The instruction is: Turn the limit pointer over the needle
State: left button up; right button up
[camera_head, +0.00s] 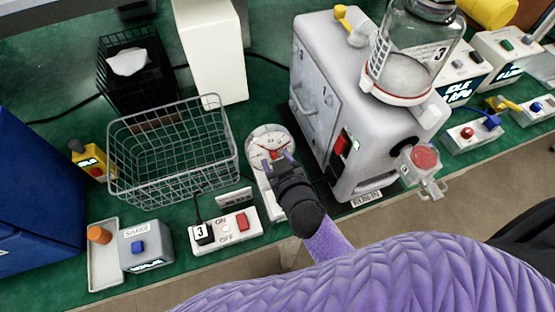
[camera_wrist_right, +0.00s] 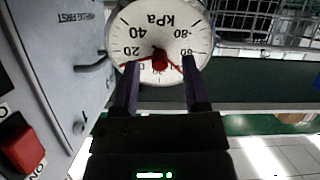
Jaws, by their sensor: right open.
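The round white kPa gauge (camera_head: 268,138) stands between the wire basket and the pump. In the right wrist view its dial (camera_wrist_right: 158,30) appears upside down. A red hub or knob (camera_wrist_right: 160,60) sits at the dial's centre, with thin red lines running out to both sides. I cannot tell which line is the limit pointer and which is the needle. My right gripper (camera_head: 277,160) is at the front of the gauge, its fingers apart. In the wrist view the open fingers (camera_wrist_right: 162,72) lie either side of the red knob with nothing between them. My left gripper is out of view.
The grey pump (camera_head: 325,100) with its glass canister (camera_head: 415,60) stands close on the right. The wire basket (camera_head: 172,155) is close on the left. A power strip (camera_head: 226,232) lies in front, near the green table's edge. A blue-button box (camera_head: 146,247) stands farther left.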

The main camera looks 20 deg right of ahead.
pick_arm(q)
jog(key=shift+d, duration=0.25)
pick_arm(e)
grip_shut()
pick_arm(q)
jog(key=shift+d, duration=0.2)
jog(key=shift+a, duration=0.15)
